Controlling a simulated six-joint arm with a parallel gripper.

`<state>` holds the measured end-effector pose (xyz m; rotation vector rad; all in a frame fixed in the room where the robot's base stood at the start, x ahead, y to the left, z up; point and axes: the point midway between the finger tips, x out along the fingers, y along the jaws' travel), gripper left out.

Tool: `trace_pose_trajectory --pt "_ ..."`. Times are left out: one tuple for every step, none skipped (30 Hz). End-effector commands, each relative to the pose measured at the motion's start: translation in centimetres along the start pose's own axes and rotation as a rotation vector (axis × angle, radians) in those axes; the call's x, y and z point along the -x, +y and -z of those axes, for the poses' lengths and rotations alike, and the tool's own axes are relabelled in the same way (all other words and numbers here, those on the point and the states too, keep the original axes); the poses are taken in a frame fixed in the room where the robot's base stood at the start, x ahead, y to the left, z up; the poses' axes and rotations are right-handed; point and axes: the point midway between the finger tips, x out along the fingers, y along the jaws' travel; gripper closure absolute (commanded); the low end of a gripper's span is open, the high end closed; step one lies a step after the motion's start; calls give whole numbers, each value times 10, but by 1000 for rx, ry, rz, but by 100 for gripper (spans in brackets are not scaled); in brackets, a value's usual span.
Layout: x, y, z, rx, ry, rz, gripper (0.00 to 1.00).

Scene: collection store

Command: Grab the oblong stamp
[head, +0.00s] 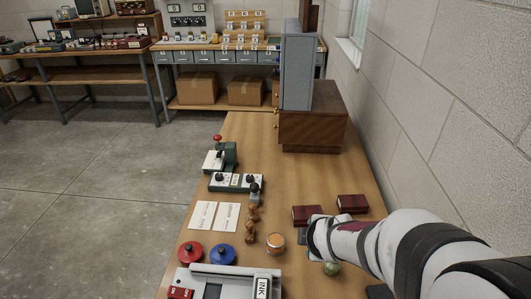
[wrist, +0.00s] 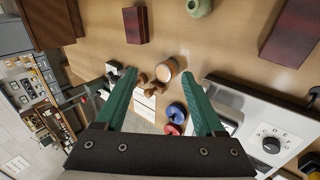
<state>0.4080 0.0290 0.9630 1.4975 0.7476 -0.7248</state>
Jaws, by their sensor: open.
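I cannot tell for sure which thing is the oblong stamp. Small brown wooden pieces (head: 250,238), possibly stamps, stand in a row left of the orange-banded jar (head: 275,243) in the head view. In the wrist view, brown pieces (wrist: 141,79) show beside the jar (wrist: 166,70), between my fingers in the picture. My gripper (wrist: 158,76) is open with green fingers, empty, above the table and apart from these things. In the head view my arm's end is over the table's right side, and its fingers are mostly hidden.
Red (head: 191,253) and blue (head: 222,254) round things stand left, behind a grey-white machine (head: 230,271). Dark red boxes (head: 307,214) and a green vase (head: 331,269) are near my arm. White cards (head: 202,214) lie flat. A wooden cabinet (head: 312,130) and wall bound the far right.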

Motion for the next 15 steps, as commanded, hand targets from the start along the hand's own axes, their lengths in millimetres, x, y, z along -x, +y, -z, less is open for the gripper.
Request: trace_pose_trajectory --pt "-35 17 19 323 49 -94 29" --pt "-52 28 33 529 73 -172 29" --pt "-71 37 53 781 93 -277 29" --pt "-82 42 67 949 100 -354 29" --pt "-91 45 80 1097 100 -430 29" --pt "-101 45 96 1264 95 -521 29" --pt "-105 44 106 1366 87 -582 29" --pt "-109 44 114 1450 77 -635 29" --pt "-112 42 123 1532 64 -690 29" --pt "-113 41 127 1577 55 -721 29" --pt "-115 39 130 1608 49 -743 29" --pt "-119 36 132 1633 43 -761 29" --pt "-124 33 133 1642 42 -767 29" --pt "-129 28 133 1646 42 -768 29" --pt "-137 22 132 1644 41 -766 29"
